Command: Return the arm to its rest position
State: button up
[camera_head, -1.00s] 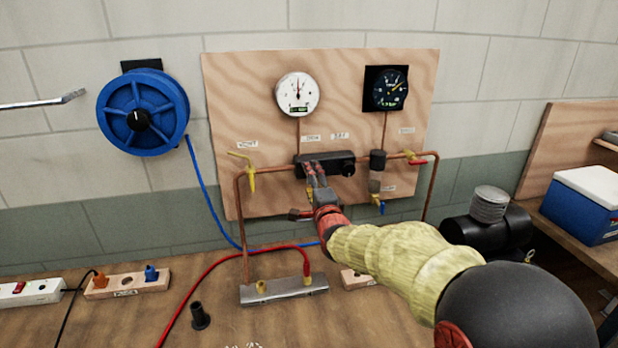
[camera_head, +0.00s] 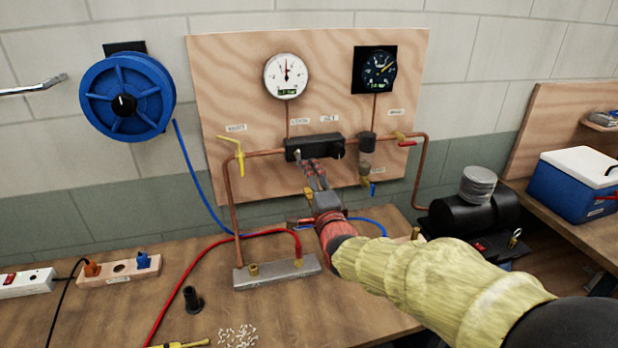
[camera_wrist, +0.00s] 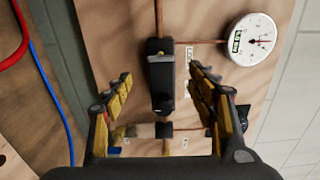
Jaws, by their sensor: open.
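My gripper (camera_head: 315,175) is in front of the plywood panel (camera_head: 225,95), just below the black regulator block (camera_head: 313,147) on the copper pipe. In the wrist view my gripper (camera_wrist: 163,95) has its two yellow-padded fingers spread wide. The black block (camera_wrist: 161,75) shows between and beyond the fingers, and nothing is held. Whether the fingertips touch anything cannot be told, but the wrist view shows a gap on each side of the block. My arm in its yellow sleeve reaches in from the lower right and covers part of the bench.
A white gauge (camera_head: 286,77) and a black gauge (camera_head: 375,70) are on the panel. A yellow valve (camera_head: 238,155) is at left. A red hose (camera_head: 190,268) and metal manifold (camera_head: 276,273) lie on the bench. A black compressor (camera_head: 470,212) and blue cooler (camera_head: 575,187) stand at right.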

jog(key=s+d+f+n+g+h, duration=0.1)
jog(key=s+f+n+g, duration=0.15)
jog(key=f, duration=0.35)
jog(key=s+f+n+g, duration=0.2)
jog(key=f+n+g, duration=0.15)
jog(key=f, duration=0.35)
jog(key=s+d+f+n+g+h, duration=0.1)
jog(key=s+d+f+n+g, duration=0.3)
jog(key=s, duration=0.4)
jog(key=s+d+r+n+g+h, duration=0.15)
jog(key=s+d, duration=0.25)
jog(key=s, duration=0.4)
jog(key=s+d+r+n+g, duration=0.1)
jog(key=s+d+n, duration=0.2)
jog(key=s, duration=0.5)
jog(key=s+d+r+n+g+h, duration=0.15)
jog(key=s+d, duration=0.25)
jog(key=s, duration=0.4)
jog(key=s+d+r+m+t, duration=0.1)
jog(key=s+d+r+t, duration=0.1)
jog(key=s+d+r, duration=0.1)
jog(key=shift+s+d+r, duration=0.4)
jog(key=shift+d+r, duration=0.1)
jog(key=shift+r, duration=0.45)
